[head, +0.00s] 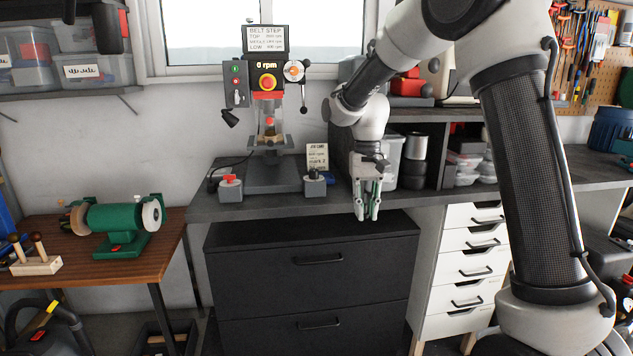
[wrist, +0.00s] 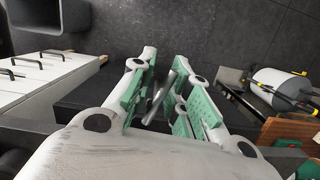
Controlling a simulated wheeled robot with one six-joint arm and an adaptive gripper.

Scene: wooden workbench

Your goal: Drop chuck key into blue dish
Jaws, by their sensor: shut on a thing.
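My gripper (head: 367,214) points downward in front of the workbench's front edge in the head view. In the wrist view its green-padded fingers (wrist: 168,100) are closed on a slim grey metal piece, the chuck key (wrist: 160,92), which sits tilted between the pads. The key cannot be made out in the head view. A small blue thing (head: 328,179), which looks like the blue dish, lies on the bench beside a grey block, to the left of my gripper. Its inside is not clear. The dish is not visible in the wrist view.
A drill press (head: 268,110) stands at the back of the dark bench (head: 225,212). Dark drawers (head: 310,285) are below. A green grinder (head: 115,218) sits on the left table.

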